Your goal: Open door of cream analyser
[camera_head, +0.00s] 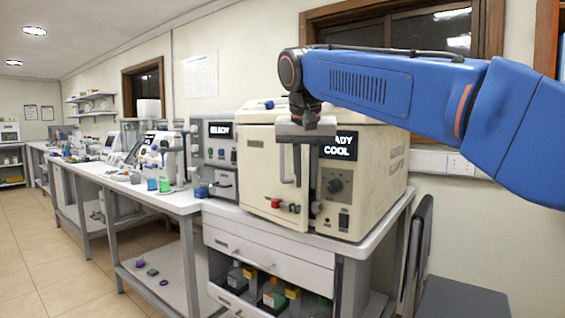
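The cream analyser (380,190) is a boxy cream-coloured machine on the bench at centre right. Its door (262,165) makes up the left part of its front and looks shut. A display reading "COOL" and a dark knob sit on the panel to the right of the door. My gripper (299,165) hangs from the end of my blue arm in front of the door's right side, where upright grey bars show. I cannot separate its fingers clearly from the door handle there, nor tell whether they touch. A red-tipped latch (276,204) sits low on the door front.
A grey instrument (217,150) stands close to the analyser's left. Small coloured cups and white devices line the bench further left. An open shelf below the drawers (268,262) holds several bottles. A dark chair (465,297) is at lower right. The tiled floor at left is clear.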

